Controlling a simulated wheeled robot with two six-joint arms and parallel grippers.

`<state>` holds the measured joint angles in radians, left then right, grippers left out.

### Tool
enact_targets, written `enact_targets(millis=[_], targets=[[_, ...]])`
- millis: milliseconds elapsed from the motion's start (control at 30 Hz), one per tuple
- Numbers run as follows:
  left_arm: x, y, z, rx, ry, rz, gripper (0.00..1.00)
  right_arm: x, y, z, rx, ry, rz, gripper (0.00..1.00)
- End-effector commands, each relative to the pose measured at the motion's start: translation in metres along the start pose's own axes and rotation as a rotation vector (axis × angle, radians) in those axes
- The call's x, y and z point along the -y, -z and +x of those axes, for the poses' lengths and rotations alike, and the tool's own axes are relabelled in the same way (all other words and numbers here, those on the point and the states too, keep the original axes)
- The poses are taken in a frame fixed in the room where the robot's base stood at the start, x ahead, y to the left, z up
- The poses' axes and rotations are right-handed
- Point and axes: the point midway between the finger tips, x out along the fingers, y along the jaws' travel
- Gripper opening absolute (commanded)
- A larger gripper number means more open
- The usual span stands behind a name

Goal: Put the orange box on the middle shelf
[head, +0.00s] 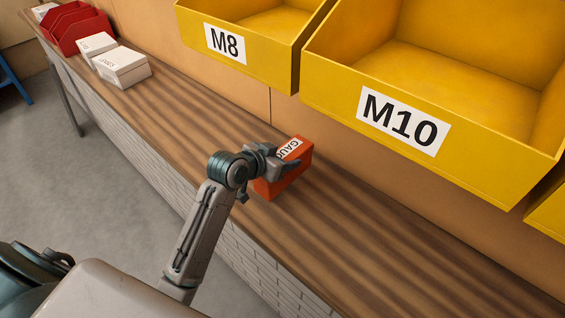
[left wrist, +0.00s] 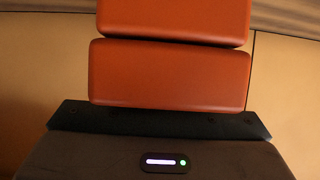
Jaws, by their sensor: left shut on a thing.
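The orange box (head: 292,174) has a white label with black letters, partly covered by my gripper. My left gripper (head: 288,163) is shut on it, over the wooden counter. I cannot tell whether the box touches the wood. I cannot pick out a middle shelf in these views. My right gripper is not in view.
Yellow bins labelled M8 (head: 258,62) and M10 (head: 470,160) hang above the wooden counter (head: 390,255). White boxes (head: 122,68) and a red bin (head: 82,32) stand at its far left. The counter right of the orange box is clear.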

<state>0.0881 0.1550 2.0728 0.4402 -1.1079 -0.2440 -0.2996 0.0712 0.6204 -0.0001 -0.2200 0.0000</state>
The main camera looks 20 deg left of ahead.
Motion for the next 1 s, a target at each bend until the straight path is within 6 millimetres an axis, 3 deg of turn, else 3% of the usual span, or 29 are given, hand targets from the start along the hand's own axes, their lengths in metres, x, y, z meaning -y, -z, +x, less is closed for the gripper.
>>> enact_targets(millis=[300,667,700,800,1000], targets=[[0.0,-0.027,0.016,-0.002,0.0,-0.001,0.1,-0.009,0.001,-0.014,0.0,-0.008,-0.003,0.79],[0.0,-0.032,0.018,-0.003,0.001,0.0,0.1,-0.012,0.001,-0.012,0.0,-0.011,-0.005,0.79],[0.0,-0.033,0.018,0.0,0.0,0.0,0.61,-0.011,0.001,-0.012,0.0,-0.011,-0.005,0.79],[0.0,-0.033,0.018,0.0,0.0,0.0,0.79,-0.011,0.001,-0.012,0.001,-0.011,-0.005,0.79],[0.0,-0.033,0.018,0.0,0.0,0.0,0.79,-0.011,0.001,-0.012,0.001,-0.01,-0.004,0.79]])
